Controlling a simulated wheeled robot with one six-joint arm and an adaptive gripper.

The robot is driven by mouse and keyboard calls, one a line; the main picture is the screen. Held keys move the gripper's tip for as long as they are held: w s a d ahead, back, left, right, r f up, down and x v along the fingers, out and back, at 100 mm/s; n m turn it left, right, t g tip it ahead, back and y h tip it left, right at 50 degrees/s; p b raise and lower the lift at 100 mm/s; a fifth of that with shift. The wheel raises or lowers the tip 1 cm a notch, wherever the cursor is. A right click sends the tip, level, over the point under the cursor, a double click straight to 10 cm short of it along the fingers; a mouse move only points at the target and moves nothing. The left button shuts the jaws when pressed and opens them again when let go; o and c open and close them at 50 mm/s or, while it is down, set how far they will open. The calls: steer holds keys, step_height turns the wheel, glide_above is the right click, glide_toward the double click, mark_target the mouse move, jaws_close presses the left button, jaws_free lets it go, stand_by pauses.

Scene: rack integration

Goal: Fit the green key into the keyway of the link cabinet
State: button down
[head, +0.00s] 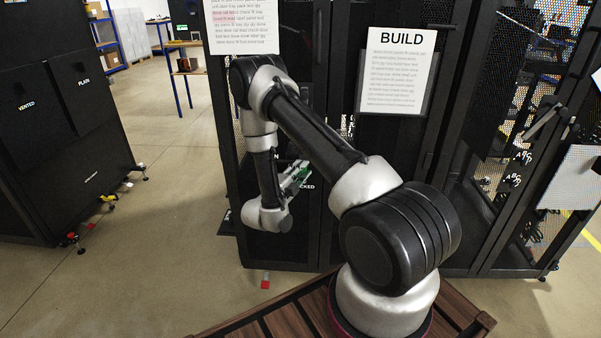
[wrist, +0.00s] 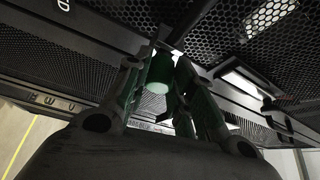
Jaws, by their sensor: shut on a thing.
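My gripper (wrist: 160,72) is shut on the green key (wrist: 155,76), which shows as a short green cylinder with a pale end between the fingers in the wrist view. Green also shows at my gripper (head: 298,174) in the head view, in front of the black cabinet (head: 300,235). I cannot tell whether this is the link cabinet; part of a label ending in "OCKED" shows beside my gripper. Black perforated panels (wrist: 190,30) fill much of the wrist view around the fingers. I cannot make out the keyway, or whether the key touches a panel.
A "BUILD" sheet (head: 397,75) hangs on the cabinet front, with another sheet (head: 242,28) to its left. Black cabinets marked "VENTED" and "PLAIN" (head: 60,140) stand at the left. A perforated rack (head: 510,150) stands at the right. Open floor (head: 180,200) lies between.

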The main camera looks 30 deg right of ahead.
steer(key=shift+w+d, duration=0.2)
steer(key=shift+w, duration=0.05)
steer(key=c, duration=1.1)
jaws_free()
steer(key=v, duration=1.2)
steer(key=shift+m, duration=0.3)
